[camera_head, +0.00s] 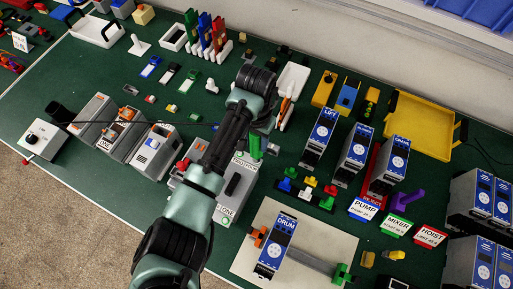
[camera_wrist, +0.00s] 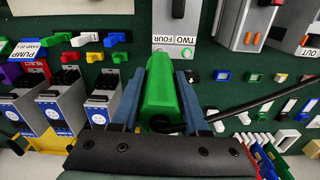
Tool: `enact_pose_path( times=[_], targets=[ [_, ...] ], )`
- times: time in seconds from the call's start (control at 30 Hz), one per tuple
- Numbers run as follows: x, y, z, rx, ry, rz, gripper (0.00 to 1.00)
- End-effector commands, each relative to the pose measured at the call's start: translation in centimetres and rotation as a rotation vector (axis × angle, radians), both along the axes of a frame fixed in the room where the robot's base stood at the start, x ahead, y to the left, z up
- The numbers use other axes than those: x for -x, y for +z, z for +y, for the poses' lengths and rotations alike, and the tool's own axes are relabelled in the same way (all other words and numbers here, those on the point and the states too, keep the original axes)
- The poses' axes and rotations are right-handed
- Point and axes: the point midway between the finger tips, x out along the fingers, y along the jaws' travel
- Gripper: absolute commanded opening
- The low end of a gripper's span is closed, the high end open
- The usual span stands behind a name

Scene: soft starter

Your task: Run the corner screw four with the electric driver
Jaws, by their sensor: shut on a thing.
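My gripper (camera_wrist: 163,95) is shut on the green electric driver (camera_wrist: 162,100), its blue-grey fingers on both sides of the body. In the head view the green driver (camera_head: 255,147) shows just beyond my wrist, at the upper right end of a grey box (camera_head: 235,190). In the wrist view the box's end with the labels "TWO" and "FOUR" (camera_wrist: 176,42) lies just beyond the driver. The driver's tip and corner screw four are hidden, so I cannot tell whether they touch. A black cable (camera_wrist: 260,104) runs off from the driver.
A white control box (camera_head: 42,140) and several grey modules (camera_head: 95,118) stand at the left. Blue-fronted drives (camera_head: 320,135) stand to the right, with a yellow tray (camera_head: 420,125) behind. Below lies a beige plate (camera_head: 262,218) with a drive marked "DRUM" (camera_head: 277,243). The bench is crowded.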

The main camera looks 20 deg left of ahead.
Motion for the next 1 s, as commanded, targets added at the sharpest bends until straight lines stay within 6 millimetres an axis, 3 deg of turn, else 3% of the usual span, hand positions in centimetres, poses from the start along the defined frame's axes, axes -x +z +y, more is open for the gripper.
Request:
enact_pose_path(
  times=[0.47,1.0],
  targets=[
    [0.3,-0.2,-0.1,0.003,0.001,0.010,0.00],
    [0.1,3.3,-0.1,0.002,0.001,0.003,0.00]
  ],
)
